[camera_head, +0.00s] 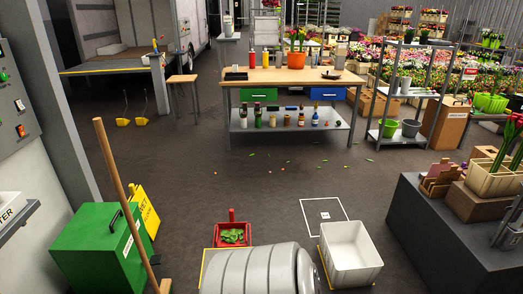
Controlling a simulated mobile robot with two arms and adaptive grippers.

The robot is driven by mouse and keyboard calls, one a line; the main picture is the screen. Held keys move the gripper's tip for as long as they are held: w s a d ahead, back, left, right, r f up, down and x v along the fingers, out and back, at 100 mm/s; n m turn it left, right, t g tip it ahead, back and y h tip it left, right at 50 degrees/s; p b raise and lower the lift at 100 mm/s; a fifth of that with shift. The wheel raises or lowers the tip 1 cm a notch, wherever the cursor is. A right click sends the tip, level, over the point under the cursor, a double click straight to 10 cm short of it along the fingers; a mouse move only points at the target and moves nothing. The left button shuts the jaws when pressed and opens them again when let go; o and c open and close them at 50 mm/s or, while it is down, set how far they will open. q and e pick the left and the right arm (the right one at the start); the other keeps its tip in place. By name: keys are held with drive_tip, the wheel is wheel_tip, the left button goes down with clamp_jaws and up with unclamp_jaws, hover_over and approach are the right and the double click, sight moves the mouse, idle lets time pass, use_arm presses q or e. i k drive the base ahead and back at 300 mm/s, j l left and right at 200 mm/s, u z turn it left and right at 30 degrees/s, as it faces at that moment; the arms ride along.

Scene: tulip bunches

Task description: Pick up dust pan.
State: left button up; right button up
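The red dust pan (224,237) sits on the floor in the lower middle of the head view. Green leaves (233,236) lie in it, and its short red handle (231,215) points up and away. Its near side is partly hidden behind a large grey ribbed cylinder (255,273). Neither of my grippers is in view.
A white bin (349,254) stands right of the cylinder. A green box (95,250), a yellow wet-floor sign (146,211) and a wooden-handled broom (124,190) are at left. A dark counter (430,225) is at right. Open floor with scattered leaves reaches the workbench (280,76).

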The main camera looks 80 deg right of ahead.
sight(231, 234)
drive_tip(key=l+z, duration=0.25)
drive_tip(key=l, duration=0.15)
drive_tip(key=i+l+z, duration=0.15)
drive_tip(key=l+z, duration=0.15)
drive_tip(key=i+l+z, duration=0.25)
drive_tip(key=l, duration=0.15)
drive_tip(key=l+z, duration=0.25)
drive_tip(key=i+l+z, duration=0.3)
drive_tip(key=k+l, duration=0.05)
drive_tip(key=l, duration=0.05)
